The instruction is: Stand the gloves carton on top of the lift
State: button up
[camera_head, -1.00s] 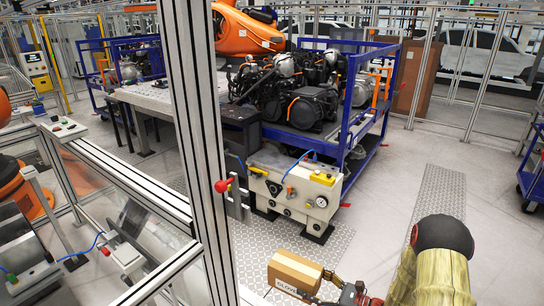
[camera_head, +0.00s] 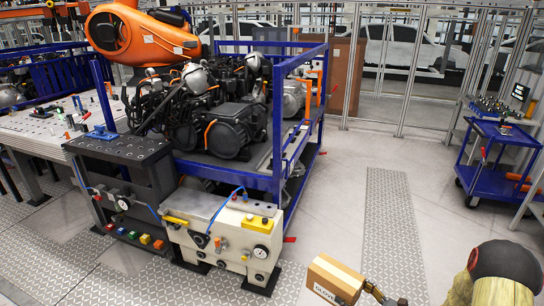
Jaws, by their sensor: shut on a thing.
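The gloves carton (camera_head: 334,280) is a small brown cardboard box with a white label, partly readable as "GLOVE", at the bottom of the view. My gripper (camera_head: 368,290) is shut on its right end and holds it out in front of me, above the floor. The fingers are small and partly hidden. A low cream unit (camera_head: 222,232) with gauges, a yellow block and a blue hose stands ahead and to the left of the carton, apart from it. It may be the lift, but no name shows on it.
A dark bench (camera_head: 118,150) adjoins the cream unit's left. A blue rack (camera_head: 300,120) with engine parts stands behind, below an orange robot arm (camera_head: 140,32). A blue cart (camera_head: 497,165) is at right. The grey floor (camera_head: 335,210) between is clear.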

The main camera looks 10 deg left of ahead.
aim_at(194, 201)
jog(key=i+j+u, duration=0.2)
jog(key=i+u, duration=0.2)
jog(key=i+j+u, duration=0.1)
jog(key=i+u, duration=0.35)
jog(key=i+l+u, duration=0.1)
jog(key=i+u, duration=0.3)
jog(key=i+l+u, duration=0.25)
jog(key=i+u, duration=0.15)
jog(key=i+j+z, duration=0.1)
jog(key=i, duration=0.3)
jog(key=i+j+z, duration=0.1)
jog(key=i, duration=0.3)
jog(key=i+j, duration=0.2)
jog(key=i, duration=0.25)
jog(key=i+j+z, duration=0.15)
jog(key=i, duration=0.25)
